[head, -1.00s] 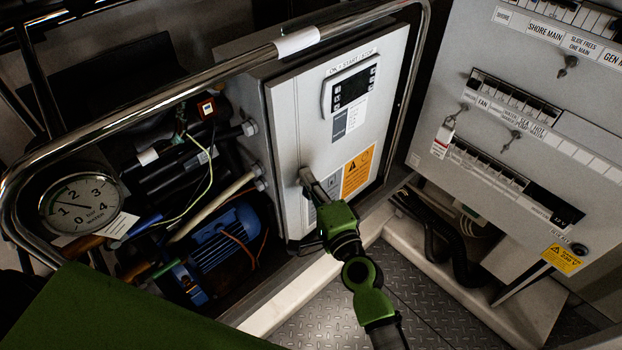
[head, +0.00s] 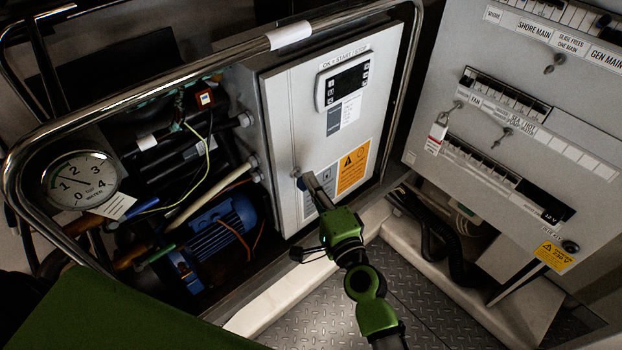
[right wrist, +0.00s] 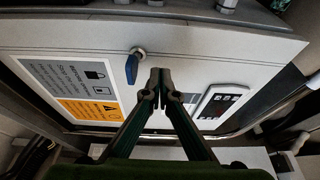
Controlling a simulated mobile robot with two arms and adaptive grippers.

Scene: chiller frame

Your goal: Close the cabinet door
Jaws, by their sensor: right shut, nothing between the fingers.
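The cabinet door (head: 301,128) is a light grey panel with a black display, on the front of a grey box in the middle of the head view. It looks almost flush with the box; I cannot tell whether a thin gap is left. Its small latch with a blue lever (head: 297,174) is at the left edge, and the lever also shows in the right wrist view (right wrist: 132,68). My right gripper (head: 307,180) is shut and empty, its tips beside the latch, close to the door face; contact cannot be made out. The right wrist view shows the closed fingertips (right wrist: 160,78). My left gripper is out of view.
A chrome rail (head: 170,92) runs in front of and around the box. A pressure gauge (head: 82,182) and a blue motor (head: 217,232) are at left. A breaker panel (head: 500,120) with a hanging padlock stands at right. The tread-plate floor (head: 318,312) is open below.

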